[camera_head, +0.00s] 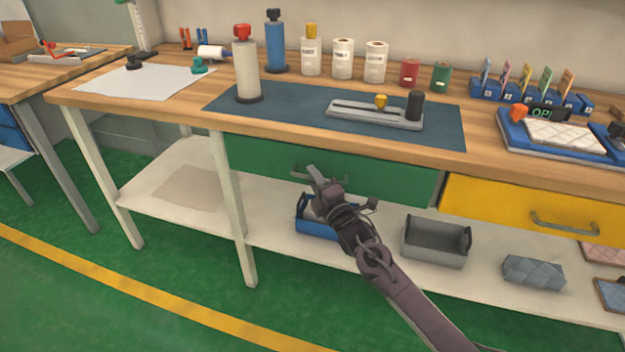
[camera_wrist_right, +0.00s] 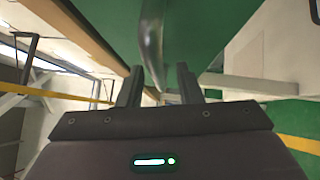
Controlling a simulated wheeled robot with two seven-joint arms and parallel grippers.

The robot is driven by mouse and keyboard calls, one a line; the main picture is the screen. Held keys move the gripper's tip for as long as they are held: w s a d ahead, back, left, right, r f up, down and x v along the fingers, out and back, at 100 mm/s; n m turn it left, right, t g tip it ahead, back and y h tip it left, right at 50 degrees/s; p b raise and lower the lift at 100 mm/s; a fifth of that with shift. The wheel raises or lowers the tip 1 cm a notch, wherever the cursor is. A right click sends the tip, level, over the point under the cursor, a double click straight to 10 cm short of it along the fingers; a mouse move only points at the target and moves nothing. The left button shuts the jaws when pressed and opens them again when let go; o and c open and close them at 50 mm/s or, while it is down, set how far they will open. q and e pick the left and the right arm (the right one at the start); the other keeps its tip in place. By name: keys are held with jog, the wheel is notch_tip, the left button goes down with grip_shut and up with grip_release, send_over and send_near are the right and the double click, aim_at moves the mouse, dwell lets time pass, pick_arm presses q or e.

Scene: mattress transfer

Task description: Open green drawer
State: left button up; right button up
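The green drawer (camera_head: 390,182) is under the workbench top, left of the yellow drawer, and its front looks flush and shut. Its curved metal handle (camera_head: 300,174) is partly covered by my right gripper (camera_head: 328,186) in the head view. In the right wrist view the handle (camera_wrist_right: 152,40) hangs in front of the green face, and its lower end lies between the two fingers of the right gripper (camera_wrist_right: 158,90). The fingers are apart, and I cannot see them touching the handle. My left gripper is in neither view.
The yellow drawer (camera_head: 530,208) is to the right. The lower shelf (camera_head: 280,236) holds a blue bin (camera_head: 312,228), a grey bin (camera_head: 434,246) and a grey quilted block (camera_head: 533,271). Bottles, rolls and trays stand on the workbench (camera_head: 170,108). The green floor in front is clear.

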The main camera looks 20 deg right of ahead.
jog(key=shift+w+r, duration=0.1)
jog(key=shift+w, duration=0.3)
grip_shut()
jog(key=shift+s+a, duration=0.1)
